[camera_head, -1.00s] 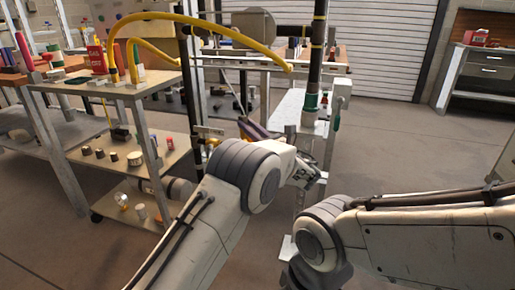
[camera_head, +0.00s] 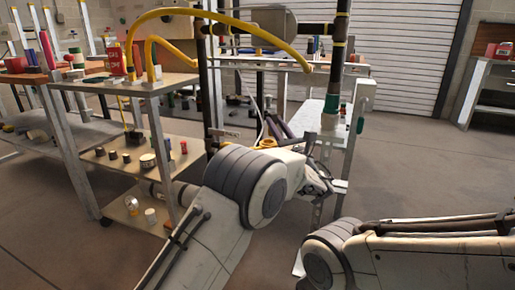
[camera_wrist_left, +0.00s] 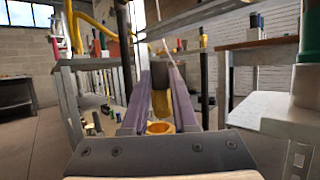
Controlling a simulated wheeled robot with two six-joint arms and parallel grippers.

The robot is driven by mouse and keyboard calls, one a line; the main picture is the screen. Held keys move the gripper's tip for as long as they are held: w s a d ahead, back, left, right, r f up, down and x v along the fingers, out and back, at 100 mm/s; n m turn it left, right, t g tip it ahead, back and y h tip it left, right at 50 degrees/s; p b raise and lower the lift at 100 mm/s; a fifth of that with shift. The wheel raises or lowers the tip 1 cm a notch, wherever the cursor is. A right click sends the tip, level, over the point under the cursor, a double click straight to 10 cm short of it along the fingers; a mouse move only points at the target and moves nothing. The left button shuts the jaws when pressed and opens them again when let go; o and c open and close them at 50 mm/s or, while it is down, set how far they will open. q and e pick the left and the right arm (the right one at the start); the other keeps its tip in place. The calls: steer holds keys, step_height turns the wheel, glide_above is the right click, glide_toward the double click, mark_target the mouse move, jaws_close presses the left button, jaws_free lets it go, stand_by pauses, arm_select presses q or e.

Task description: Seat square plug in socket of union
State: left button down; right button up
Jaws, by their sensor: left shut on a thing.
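My left gripper (camera_head: 280,128) reaches away from me beside the black pipe, its fingers partly hidden by my wrist. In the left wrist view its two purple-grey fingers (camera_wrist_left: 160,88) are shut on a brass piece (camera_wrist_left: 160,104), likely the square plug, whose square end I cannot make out. A dark round part (camera_wrist_left: 159,72) shows above it. A brass ring (camera_wrist_left: 160,127) shows just below the piece; I cannot tell whether they touch or whether it is part of the union. Brass also shows by the fingers in the head view (camera_head: 267,143). My right gripper is not in view.
A shelf cart (camera_head: 130,83) with small parts and a yellow hose (camera_head: 213,19) stands at left. A vertical black pipe (camera_head: 338,65) with a green and white fitting (camera_head: 330,108) rises right of my left gripper. Open floor (camera_head: 430,150) lies at right.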

arm_select(q)
steer(key=shift+w+a+f, duration=0.2)
steer(key=shift+a+f, duration=0.25)
steer(key=shift+a, duration=0.25)
step_height(320, 180, down, 4)
steer(key=b, duration=0.3)
steer(key=shift+d, duration=0.1)
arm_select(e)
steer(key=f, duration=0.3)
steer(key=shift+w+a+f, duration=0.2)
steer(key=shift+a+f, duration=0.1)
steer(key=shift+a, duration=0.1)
arm_select(q)
steer(key=c, duration=0.7)
jaws_free()
steer(key=shift+p+v, duration=1.3)
steer(key=shift+v, duration=2.4)
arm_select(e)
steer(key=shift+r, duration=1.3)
